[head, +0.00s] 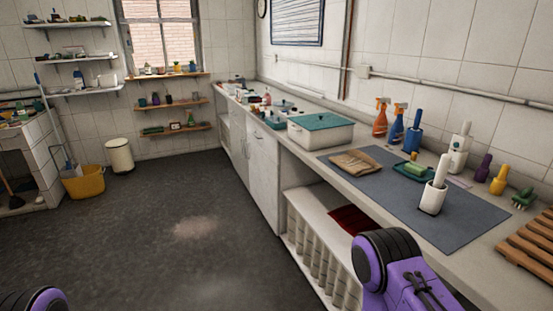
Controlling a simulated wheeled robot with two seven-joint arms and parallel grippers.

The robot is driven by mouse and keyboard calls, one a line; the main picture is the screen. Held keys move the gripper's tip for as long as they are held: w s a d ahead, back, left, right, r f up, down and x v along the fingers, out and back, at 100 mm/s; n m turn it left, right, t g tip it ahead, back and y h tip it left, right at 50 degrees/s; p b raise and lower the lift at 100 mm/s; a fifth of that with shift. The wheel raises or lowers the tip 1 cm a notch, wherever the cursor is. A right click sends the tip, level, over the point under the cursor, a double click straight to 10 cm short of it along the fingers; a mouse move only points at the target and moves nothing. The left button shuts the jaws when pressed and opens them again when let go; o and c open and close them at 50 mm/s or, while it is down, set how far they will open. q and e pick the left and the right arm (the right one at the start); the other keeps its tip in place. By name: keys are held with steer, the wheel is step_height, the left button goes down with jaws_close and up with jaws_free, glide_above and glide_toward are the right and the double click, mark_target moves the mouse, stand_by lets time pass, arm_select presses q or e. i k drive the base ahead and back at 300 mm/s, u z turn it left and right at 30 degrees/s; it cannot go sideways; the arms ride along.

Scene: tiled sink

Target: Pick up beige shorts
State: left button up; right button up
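A folded beige-brown cloth (354,162), which looks like the beige shorts, lies flat on the dark grey mat (399,212) on the counter, near the mat's far end. A purple and black part of my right arm shows at the bottom right, in front of the counter and well short of the cloth. A small part of my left arm shows at the bottom left corner. Neither gripper's fingers are in view. Nothing touches the cloth.
A white bin with a teal lid (321,131) stands just behind the cloth. A green tray (413,171), a white holder (433,198), spray bottles (381,117) and a wooden rack (534,246) are on the counter. Shelving under the counter holds a red cloth (353,219).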

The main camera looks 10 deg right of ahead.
mark_target(355, 161)
steer(key=u, duration=0.6)
steer(key=i, duration=2.35)
steer(key=z, duration=1.75)
